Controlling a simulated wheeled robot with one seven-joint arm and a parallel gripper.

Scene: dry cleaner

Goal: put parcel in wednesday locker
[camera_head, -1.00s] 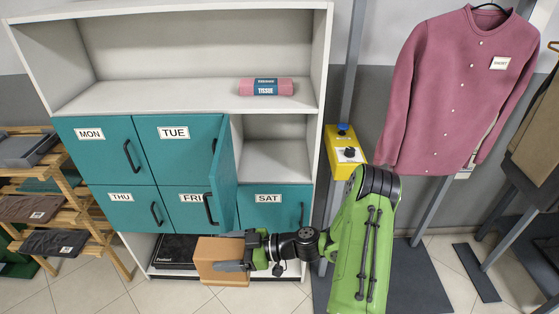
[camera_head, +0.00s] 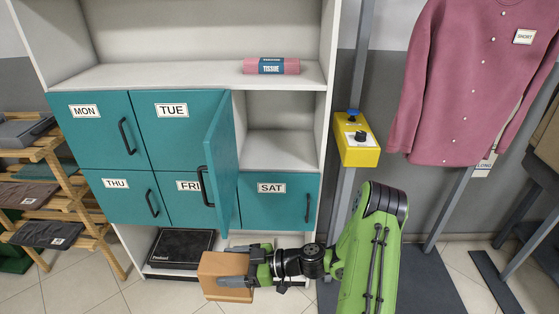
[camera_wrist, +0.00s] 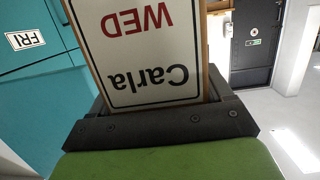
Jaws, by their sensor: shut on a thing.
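My gripper (camera_head: 252,268) is shut on a brown parcel (camera_head: 222,277), low in front of the lockers. In the wrist view the parcel's white label (camera_wrist: 148,45) reads "Carla" and "WED", upside down. The teal locker door at the top right of the block stands open (camera_head: 222,160), swung out to the left and seen nearly edge-on. Behind it is an empty white compartment (camera_head: 275,150), above the SAT locker (camera_head: 278,203). The open door's label is not visible. The parcel is below and in front of this compartment, apart from it.
The MON (camera_head: 90,135), TUE (camera_head: 172,130) and THU (camera_head: 120,200) lockers are shut; the open door partly covers FRI (camera_head: 183,200). A yellow control box (camera_head: 357,140) and a hanging shirt (camera_head: 465,80) stand right.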

